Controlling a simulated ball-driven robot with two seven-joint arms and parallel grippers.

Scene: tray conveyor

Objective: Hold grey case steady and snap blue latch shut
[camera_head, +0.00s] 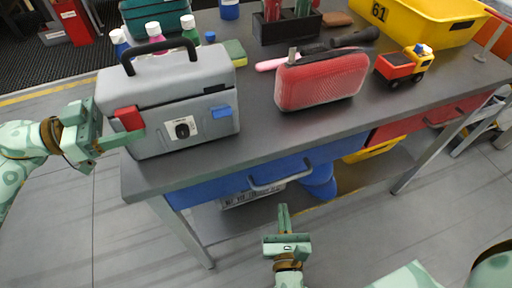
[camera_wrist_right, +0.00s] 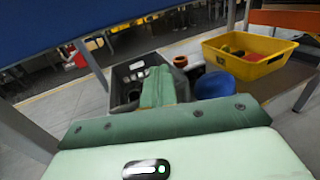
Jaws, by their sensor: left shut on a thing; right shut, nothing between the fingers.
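The grey case (camera_head: 165,85) stands on the table at the left, lid down, black handle (camera_head: 158,42) up. The blue latch (camera_head: 222,112) is on the right of its front, sticking out below a dark catch on the lid; the latch and catch look apart. A red latch (camera_head: 128,118) is at the front left corner. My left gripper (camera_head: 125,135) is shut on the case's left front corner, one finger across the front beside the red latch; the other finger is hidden. My right gripper (camera_head: 284,216) is shut and empty, in front of the table and below its top. Its fingers show in the right wrist view (camera_wrist_right: 160,85).
A red pouch (camera_head: 320,82) and a toy truck (camera_head: 404,66) stand right of the case. Bottles (camera_head: 153,31) stand behind it. The table's front edge and blue drawer (camera_head: 235,185) lie between my right gripper and the tabletop. A yellow bin (camera_wrist_right: 248,55) is below.

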